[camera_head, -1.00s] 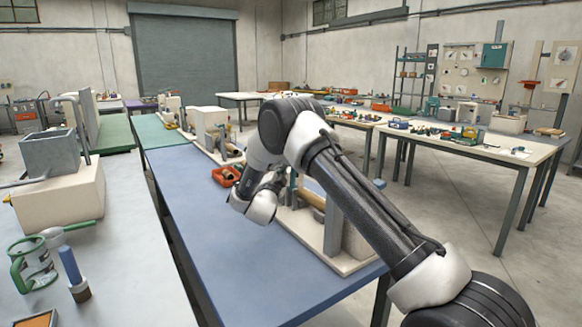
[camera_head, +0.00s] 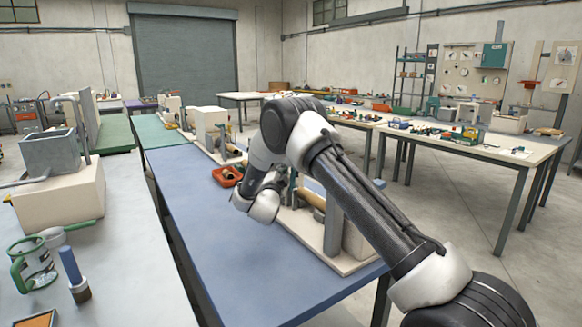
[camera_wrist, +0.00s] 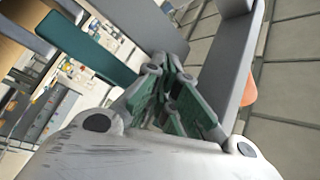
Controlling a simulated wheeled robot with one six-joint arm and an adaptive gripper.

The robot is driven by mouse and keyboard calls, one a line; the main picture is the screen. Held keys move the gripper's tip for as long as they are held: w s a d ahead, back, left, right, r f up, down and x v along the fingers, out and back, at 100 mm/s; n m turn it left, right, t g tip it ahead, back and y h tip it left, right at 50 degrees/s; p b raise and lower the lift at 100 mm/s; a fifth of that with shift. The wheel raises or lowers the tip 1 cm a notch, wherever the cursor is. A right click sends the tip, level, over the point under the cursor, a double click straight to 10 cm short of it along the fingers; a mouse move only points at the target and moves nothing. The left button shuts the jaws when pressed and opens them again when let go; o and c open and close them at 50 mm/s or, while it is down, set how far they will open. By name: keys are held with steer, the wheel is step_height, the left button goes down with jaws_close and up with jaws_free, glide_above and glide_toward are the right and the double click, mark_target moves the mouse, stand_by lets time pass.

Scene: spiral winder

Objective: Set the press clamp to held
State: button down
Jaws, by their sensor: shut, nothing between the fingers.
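The spiral winder stands on the blue bench in the head view, on a pale baseboard (camera_head: 350,266). It has a grey upright plate (camera_head: 333,232) and a tan roller (camera_head: 311,199), partly hidden behind my arm. In the wrist view, a teal bar (camera_wrist: 88,48) and grey posts (camera_wrist: 222,65) lie close beyond my fingers. I cannot tell which part is the press clamp or how it is set. My gripper (camera_wrist: 172,75) is shut and empty, among these parts. Whether it touches any of them is unclear. In the head view my wrist mostly hides it.
A red bin (camera_head: 227,176) sits on the blue bench (camera_head: 215,250) beyond my wrist. More bench machines stand farther back. The blue bench's near left part is clear.

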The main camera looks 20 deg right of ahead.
steer(key=shift+w+d, duration=0.25)
steer(key=shift+d, duration=0.55)
steer(key=shift+w+d, duration=0.3)
steer(key=shift+d, duration=0.5)
steer(key=shift+w+d, duration=0.25)
steer(key=shift+d, duration=0.55)
stand_by(2.0)
steer(key=shift+a, duration=0.15)
steer(key=shift+s+a, duration=0.3)
steer(key=shift+a, duration=0.6)
steer(key=shift+s+a, duration=0.35)
steer(key=shift+a, duration=0.55)
steer(key=shift+s+a, duration=0.3)
steer(key=shift+a, duration=0.6)
steer(key=shift+s+a, duration=0.25)
steer(key=shift+a, duration=0.55)
steer(key=shift+s+a, duration=0.25)
steer(key=shift+a, duration=0.5)
steer(key=shift+s+a, duration=0.25)
steer(key=shift+a, duration=0.55)
